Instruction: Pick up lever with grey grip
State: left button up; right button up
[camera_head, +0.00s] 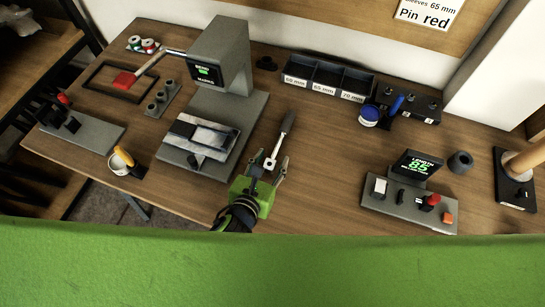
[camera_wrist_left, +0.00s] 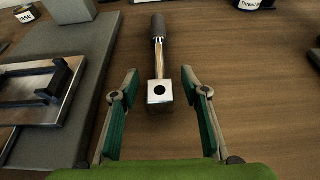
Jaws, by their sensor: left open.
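The lever with the grey grip (camera_head: 287,122) lies on the wooden table, right of the grey machine base. Its metal shaft ends in a square silver head with a dark hole, which points toward me. In the left wrist view the lever's grey grip (camera_wrist_left: 158,27) is at the far end and the silver head (camera_wrist_left: 160,92) is nearest. My left gripper (camera_head: 268,170) is open. In the wrist view its two fingers (camera_wrist_left: 158,120) stand apart on either side, just short of the head, not visibly touching it. My right gripper is out of view.
A grey press (camera_head: 222,62) with a lit display stands left of the lever, its base (camera_head: 262,105) close by. A control box with a length display (camera_head: 410,200) is to the right. Bins (camera_head: 325,78) stand at the back. Bare table (camera_head: 325,150) lies right of the lever.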

pick_arm(q)
grip_shut()
jog(key=shift+r, duration=0.1)
jog(key=shift+r, duration=0.1)
